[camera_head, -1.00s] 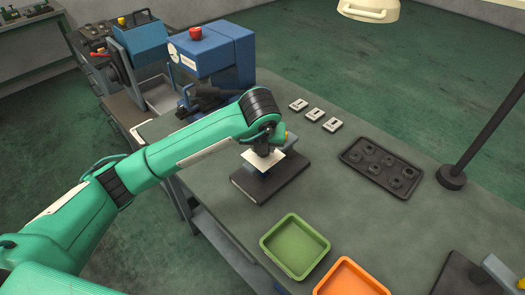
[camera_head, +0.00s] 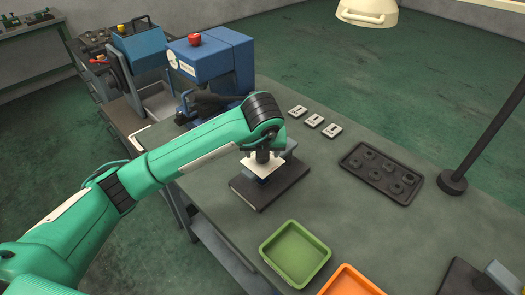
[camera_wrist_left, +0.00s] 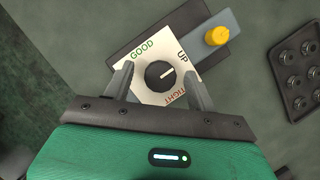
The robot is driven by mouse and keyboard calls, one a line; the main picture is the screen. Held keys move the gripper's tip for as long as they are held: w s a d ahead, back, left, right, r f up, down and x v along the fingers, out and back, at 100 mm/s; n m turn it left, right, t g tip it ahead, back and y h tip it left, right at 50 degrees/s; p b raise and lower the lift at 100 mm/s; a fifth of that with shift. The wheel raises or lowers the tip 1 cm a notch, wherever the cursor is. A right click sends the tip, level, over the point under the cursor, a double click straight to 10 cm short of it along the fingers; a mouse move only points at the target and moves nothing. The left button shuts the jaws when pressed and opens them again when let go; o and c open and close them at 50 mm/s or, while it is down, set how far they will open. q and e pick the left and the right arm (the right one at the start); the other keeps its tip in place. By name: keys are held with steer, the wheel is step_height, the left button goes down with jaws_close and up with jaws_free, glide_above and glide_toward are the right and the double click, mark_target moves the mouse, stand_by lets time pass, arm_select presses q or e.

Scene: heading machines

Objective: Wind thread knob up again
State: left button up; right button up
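The thread knob (camera_wrist_left: 160,75) is a round black dial with a white pointer mark on a white square plate (camera_wrist_left: 147,95) in the left wrist view. The plate reads GOOD, UP and TIGHT. The mark points right and slightly up, toward the UP side. My left gripper (camera_wrist_left: 157,73) is open, with one finger on each side of the knob and a small gap visible at both sides. In the head view my left gripper (camera_head: 263,158) is over the plate on a dark-based fixture (camera_head: 285,188), and my arm hides the knob. My right gripper is not visible.
A yellow button (camera_wrist_left: 217,36) sits on the fixture's grey arm. A green tray (camera_head: 295,282) and an orange tray (camera_head: 350,284) stand in front. A dark tray of round parts (camera_head: 402,200), several small plates (camera_head: 314,120) and a lamp post (camera_head: 480,135) are right. Blue machines (camera_head: 215,68) stand behind.

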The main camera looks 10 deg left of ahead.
arm_select(q)
steer(key=shift+s+r, duration=0.1)
steer(key=shift+r, duration=0.1)
steer(key=b+v, duration=0.1)
steer(key=v, duration=0.3)
steer(key=shift+s+d+r, duration=0.1)
steer(key=shift+d+r, duration=0.05)
steer(key=shift+r, duration=0.15)
step_height(320, 180, up, 7)
glide_above(263, 168)
steer(key=s, duration=0.3)
steer(key=shift+s+d+r, duration=0.15)
steer(key=shift+d+r, duration=0.15)
steer(key=shift+r, duration=0.2)
steer(key=shift+f, duration=0.1)
